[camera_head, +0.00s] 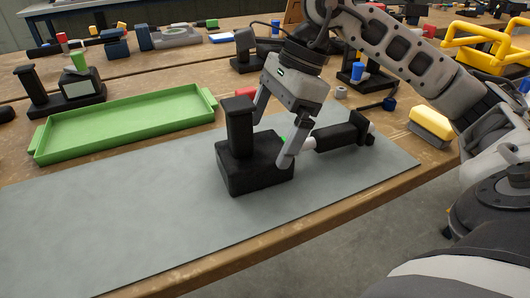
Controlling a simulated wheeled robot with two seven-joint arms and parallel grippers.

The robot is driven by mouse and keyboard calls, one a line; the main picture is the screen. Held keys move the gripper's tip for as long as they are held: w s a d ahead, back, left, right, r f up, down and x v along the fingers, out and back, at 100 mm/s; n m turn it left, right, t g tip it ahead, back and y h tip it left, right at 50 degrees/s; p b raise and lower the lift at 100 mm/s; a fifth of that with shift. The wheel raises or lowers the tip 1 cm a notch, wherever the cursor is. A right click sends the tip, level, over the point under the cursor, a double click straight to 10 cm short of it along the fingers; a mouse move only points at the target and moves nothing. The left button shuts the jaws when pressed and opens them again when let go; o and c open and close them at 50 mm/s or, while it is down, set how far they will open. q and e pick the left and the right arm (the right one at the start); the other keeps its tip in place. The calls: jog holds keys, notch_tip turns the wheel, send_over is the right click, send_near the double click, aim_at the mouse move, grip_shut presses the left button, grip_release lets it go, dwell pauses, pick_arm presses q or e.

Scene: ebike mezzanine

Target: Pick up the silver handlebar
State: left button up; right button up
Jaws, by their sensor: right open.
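The silver handlebar (307,143) lies on the grey mat (140,215), with a thick black grip along its right part. A pale end shows at the far right of the grip. My right gripper (271,140) is open and points down over the handlebar's left end. One finger is in front of this end and the other is farther back to the left. The fingers hide part of the bar, and I cannot tell whether they touch it. A black block with an upright post (240,150) stands just left of the fingers. My left gripper is not in view.
A green tray (130,123) lies empty at the left. A black holder (70,95) stands behind it. The mat's left and front parts are clear.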

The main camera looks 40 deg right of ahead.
aim_at(268, 145)
jog(key=x, duration=0.4)
jog(key=shift+s+d+f, duration=0.15)
jog(key=shift+f, duration=0.3)
jog(key=shift+r, duration=0.1)
jog(key=c, duration=1.4)
jog(key=shift+o, duration=0.2)
